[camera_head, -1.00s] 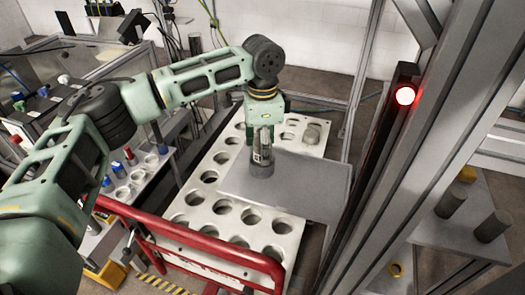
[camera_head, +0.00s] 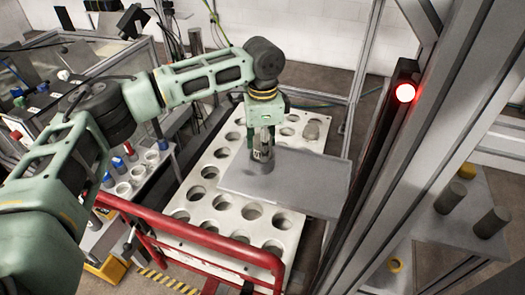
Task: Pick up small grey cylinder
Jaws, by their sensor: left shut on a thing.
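My left gripper (camera_head: 262,143) points down over the grey plate (camera_head: 310,185) and is shut on a small grey cylinder (camera_head: 263,164). The cylinder is upright between the fingers, with its lower part showing below them. I cannot tell whether its bottom touches the plate. Another grey cylinder (camera_head: 311,129) stands in a hole at the far right of the white board. Two darker grey cylinders (camera_head: 450,197) and (camera_head: 491,222) stand on a shelf at the right. My right gripper is not in view.
The white board with round holes (camera_head: 182,200) lies under and around the plate. A red rail (camera_head: 190,240) runs along its near side. A metal frame post with a red lamp (camera_head: 404,95) stands at the right. White cups (camera_head: 123,189) are at the left.

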